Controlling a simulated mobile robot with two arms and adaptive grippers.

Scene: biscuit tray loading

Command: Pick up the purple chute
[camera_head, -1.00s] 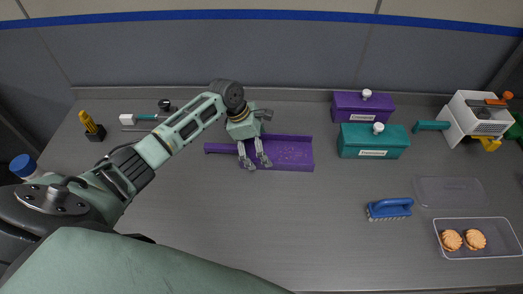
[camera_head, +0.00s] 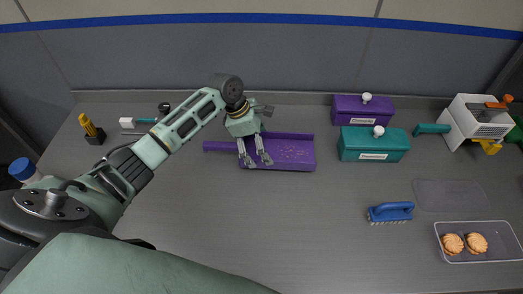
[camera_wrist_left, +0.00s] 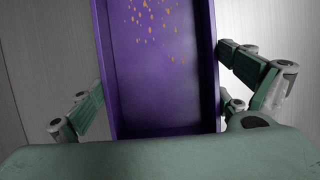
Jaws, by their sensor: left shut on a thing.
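The purple chute (camera_head: 300,157) is a shallow, open-topped tray with a narrow handle pointing left, at the back middle of the table. Small orange crumbs lie in it. My left gripper (camera_head: 254,163) reaches over its left part from above and is shut on it. In the left wrist view the chute (camera_wrist_left: 165,95) runs between the two fingers (camera_wrist_left: 160,107), its side walls close to them. Whether its underside touches the table is hard to tell. My right gripper is in neither view.
Purple (camera_head: 345,107) and teal (camera_head: 372,144) lidded boxes stand right of the chute. A blue brush (camera_head: 390,211), a clear tray (camera_head: 493,257) with two biscuits and a white machine (camera_head: 472,122) are further right. The middle of the table is clear.

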